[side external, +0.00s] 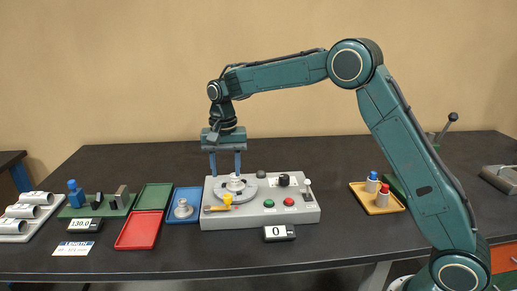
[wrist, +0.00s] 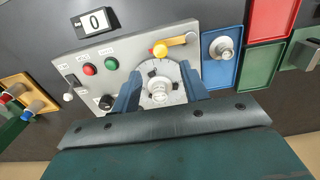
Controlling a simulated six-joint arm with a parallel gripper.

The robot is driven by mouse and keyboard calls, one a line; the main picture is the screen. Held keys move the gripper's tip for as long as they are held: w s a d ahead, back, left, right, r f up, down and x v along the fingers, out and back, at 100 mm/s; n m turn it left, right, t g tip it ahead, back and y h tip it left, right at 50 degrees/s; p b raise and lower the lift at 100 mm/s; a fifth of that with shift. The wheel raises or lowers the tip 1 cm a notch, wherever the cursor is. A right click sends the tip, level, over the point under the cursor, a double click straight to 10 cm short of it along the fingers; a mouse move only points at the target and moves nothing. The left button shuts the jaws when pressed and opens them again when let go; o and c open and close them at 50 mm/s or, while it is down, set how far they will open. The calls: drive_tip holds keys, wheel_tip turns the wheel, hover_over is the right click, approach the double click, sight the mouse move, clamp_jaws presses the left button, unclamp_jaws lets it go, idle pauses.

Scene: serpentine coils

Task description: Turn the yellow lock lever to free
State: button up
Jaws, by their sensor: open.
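The yellow lock lever has a round yellow knob (side external: 227,199) beside a flat brass-coloured bar (side external: 213,209), at the front left of the grey control box (side external: 245,222). In the wrist view the yellow knob (wrist: 159,50) lies at the edge of a grey round disc (wrist: 146,70), and the bar (wrist: 178,41) points to the right. My gripper (side external: 226,172) is open and points down above the disc. In the wrist view my gripper (wrist: 160,74) has its fingers on either side of a white centre knob (wrist: 158,89). Contact cannot be told. The lever is outside the fingers.
The box also carries a red button (side external: 289,201), a green button (side external: 269,203), a black knob (side external: 284,180) and a small upright lever (side external: 307,188). A blue tray (side external: 173,217) with a metal weight stands left of the box. A display (side external: 279,232) stands in front.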

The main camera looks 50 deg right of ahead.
sight(228, 195)
wheel_tip(228, 195, down, 8)
drive_tip(key=shift+f, duration=0.25)
idle(0.4)
clamp_jaws()
